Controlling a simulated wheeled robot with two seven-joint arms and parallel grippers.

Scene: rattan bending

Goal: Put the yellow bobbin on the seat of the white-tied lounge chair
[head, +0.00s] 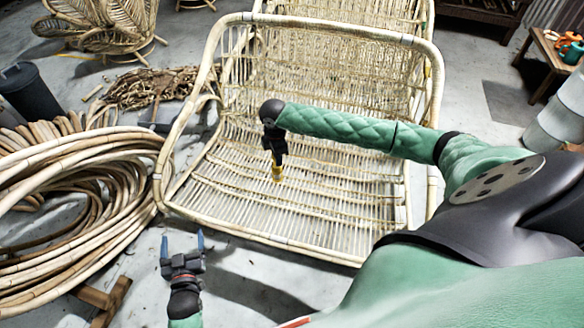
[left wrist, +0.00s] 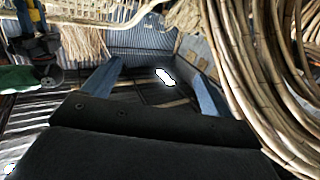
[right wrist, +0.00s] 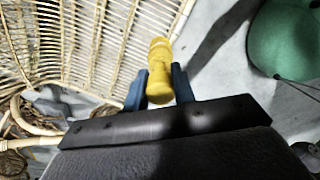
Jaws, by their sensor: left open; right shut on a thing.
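The rattan lounge chair (head: 330,205) fills the middle of the head view, with a slatted seat and pale wraps on its frame. I cannot clearly tell the tie color. My right gripper (head: 275,160) points down over the seat and is shut on the yellow bobbin (head: 277,173). The right wrist view shows the bobbin (right wrist: 159,65) between both blue fingers. Whether its lower end touches the slats I cannot tell. My left gripper (head: 183,243) is open and empty, low in front of the chair's left front corner.
Large rattan coils (head: 75,205) lie left of the chair. A dark bin (head: 32,90) and a pile of rattan scraps (head: 150,88) stand behind them. A wooden stool (head: 550,62) is at the far right. Grey floor is open in front of the chair.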

